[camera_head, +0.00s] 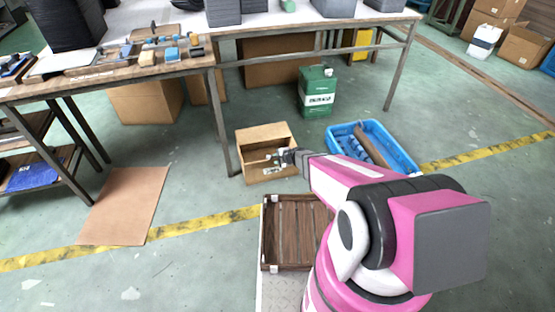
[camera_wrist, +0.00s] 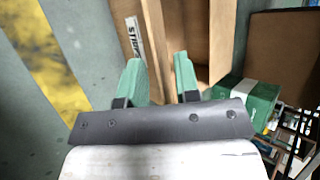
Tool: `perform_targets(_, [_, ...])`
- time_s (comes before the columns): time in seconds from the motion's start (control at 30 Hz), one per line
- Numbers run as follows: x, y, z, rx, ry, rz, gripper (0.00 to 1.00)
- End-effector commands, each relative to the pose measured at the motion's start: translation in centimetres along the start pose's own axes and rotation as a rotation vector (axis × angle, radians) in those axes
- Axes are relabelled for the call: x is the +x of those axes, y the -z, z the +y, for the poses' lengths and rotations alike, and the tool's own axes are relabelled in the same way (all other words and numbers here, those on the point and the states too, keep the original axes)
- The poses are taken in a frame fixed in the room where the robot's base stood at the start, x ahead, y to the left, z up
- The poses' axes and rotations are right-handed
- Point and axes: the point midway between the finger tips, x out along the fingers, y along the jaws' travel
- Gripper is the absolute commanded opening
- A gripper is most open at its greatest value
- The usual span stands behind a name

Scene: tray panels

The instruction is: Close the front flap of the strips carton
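The strips carton (camera_head: 264,141) is a small light-brown box on the floor, its opening facing me, dark inside. In the wrist view its label reading "STRIP…" (camera_wrist: 133,36) is on a panel at the upper left. A light-brown panel edge (camera_wrist: 153,35) runs beside it; I cannot tell whether this is the front flap or the wall. My gripper (camera_head: 280,157) is at the carton's front right, partly in front of the opening. In the wrist view its two green fingers (camera_wrist: 157,64) are apart, with nothing clearly held between them; contact with the carton is unclear.
A green canister (camera_head: 316,92) stands behind the carton. A blue crate (camera_head: 405,160) with rolled items is to the right. A wooden slatted tray (camera_head: 290,240) is in front. A table leg (camera_head: 222,125) stands close left; a flat cardboard sheet (camera_head: 125,205) lies farther left.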

Motion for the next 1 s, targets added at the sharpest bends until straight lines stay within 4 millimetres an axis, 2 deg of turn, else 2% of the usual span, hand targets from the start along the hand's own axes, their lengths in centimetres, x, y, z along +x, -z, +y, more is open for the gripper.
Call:
perform_targets(0.03, [0.0,0.0,0.0,0.0,0.0,0.0,0.3])
perform_targets(0.07, [0.0,0.0,0.0,0.0,0.0,0.0,0.23])
perform_targets(0.13, [0.0,0.0,0.0,0.0,0.0,0.0,0.01])
perform_targets(0.57, [-0.1,-0.1,-0.3,0.007,-0.019,-0.001,0.0])
perform_targets(1.0, [-0.3,-0.1,-2.5,0.077,-0.194,0.0,0.0])
